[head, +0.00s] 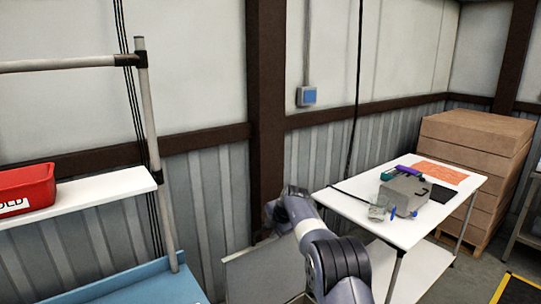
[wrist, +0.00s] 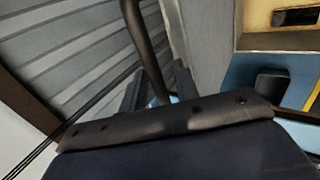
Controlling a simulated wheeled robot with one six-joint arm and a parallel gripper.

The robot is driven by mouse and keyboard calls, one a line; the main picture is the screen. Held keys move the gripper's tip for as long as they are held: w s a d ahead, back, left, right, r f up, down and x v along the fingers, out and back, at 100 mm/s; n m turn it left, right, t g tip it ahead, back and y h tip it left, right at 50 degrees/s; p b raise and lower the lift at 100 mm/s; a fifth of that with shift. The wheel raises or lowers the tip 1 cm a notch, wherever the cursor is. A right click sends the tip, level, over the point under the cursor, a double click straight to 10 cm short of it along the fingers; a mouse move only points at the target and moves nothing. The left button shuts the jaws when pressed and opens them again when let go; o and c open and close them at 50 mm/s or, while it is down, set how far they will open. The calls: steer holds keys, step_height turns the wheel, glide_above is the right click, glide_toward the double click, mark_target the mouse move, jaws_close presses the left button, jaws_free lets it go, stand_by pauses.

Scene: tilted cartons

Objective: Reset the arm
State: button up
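My arm reaches up from the bottom centre of the head view, and its wrist end is in front of the brown wall post. My gripper's fingers cannot be made out there. In the wrist view my gripper (wrist: 157,82) shows two dark fingers standing apart above the dark gripper body, which fills the lower part. I see nothing held between them. A grey pole (wrist: 146,45) shows in the gap and seems to be beyond the fingers.
At left are a white shelf (head: 90,198) with a red bin (head: 27,184), a blue surface (head: 135,285) and a grey post (head: 146,110). A grey panel (head: 262,272) stands beside my arm. At right are a white table (head: 345,208) with several items and stacked brown boxes (head: 470,140).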

steer(key=b+v, duration=0.3)
steer(key=v, duration=0.8)
steer(key=p+x, duration=0.3)
steer(key=x, duration=0.8)
steer(key=shift+s+d, duration=0.35)
steer(key=shift+s, duration=0.05)
